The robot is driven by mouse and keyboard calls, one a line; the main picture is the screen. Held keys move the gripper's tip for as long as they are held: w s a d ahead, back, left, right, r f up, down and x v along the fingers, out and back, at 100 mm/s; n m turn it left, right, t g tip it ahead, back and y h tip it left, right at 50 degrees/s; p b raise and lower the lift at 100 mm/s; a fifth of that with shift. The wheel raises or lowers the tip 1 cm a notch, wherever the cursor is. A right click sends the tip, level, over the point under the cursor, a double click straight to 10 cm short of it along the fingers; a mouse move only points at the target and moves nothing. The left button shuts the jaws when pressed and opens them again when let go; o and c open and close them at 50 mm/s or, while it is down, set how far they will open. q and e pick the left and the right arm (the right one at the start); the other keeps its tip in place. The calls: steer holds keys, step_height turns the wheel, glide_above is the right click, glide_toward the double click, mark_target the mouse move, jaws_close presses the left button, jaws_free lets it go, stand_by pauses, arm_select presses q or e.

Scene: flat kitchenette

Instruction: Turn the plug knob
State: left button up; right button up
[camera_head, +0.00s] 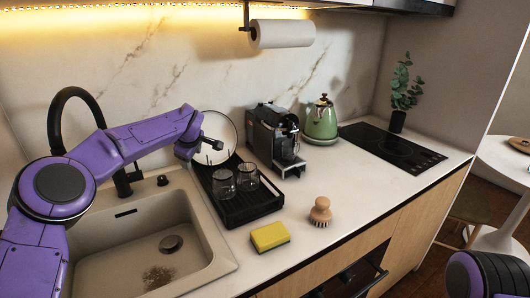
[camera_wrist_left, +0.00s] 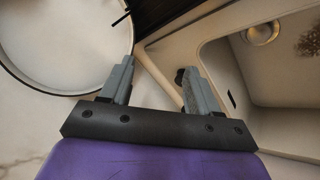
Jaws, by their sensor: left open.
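The plug knob (camera_head: 162,180) is a small black knob on the counter at the sink's back edge, right of the black faucet's base. My left gripper (camera_head: 215,145) is up and to the right of it in the head view, in front of a round plate. In the left wrist view, my left gripper (camera_wrist_left: 158,66) is open with nothing between its fingers. A small dark piece (camera_wrist_left: 180,75) shows beside the right finger's tip, probably the knob, partly hidden. I cannot tell whether they touch. My right gripper is not in view.
The sink (camera_head: 205,235) with its drain (camera_head: 171,243) lies below the knob. The black faucet (camera_head: 122,182) stands left of it. A dish rack (camera_head: 250,212) holds glasses and a plate (camera_head: 222,122). A sponge (camera_head: 270,236) and brush (camera_head: 320,211) lie to the right.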

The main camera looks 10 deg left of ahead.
arm_select(q)
steer(key=w+d+r+m+t+h+b, duration=0.1)
steer(key=d+m, duration=0.3)
steer(key=d, duration=0.7)
steer(key=w+d+r+m+t+h+b, duration=0.1)
steer(key=w+d+m+t+h, duration=0.2)
steer(key=d, duration=0.9)
steer(key=shift+w+r+m+t, duration=0.15)
steer(key=shift+w+m+t, duration=0.4)
steer(key=shift+t, duration=0.25)
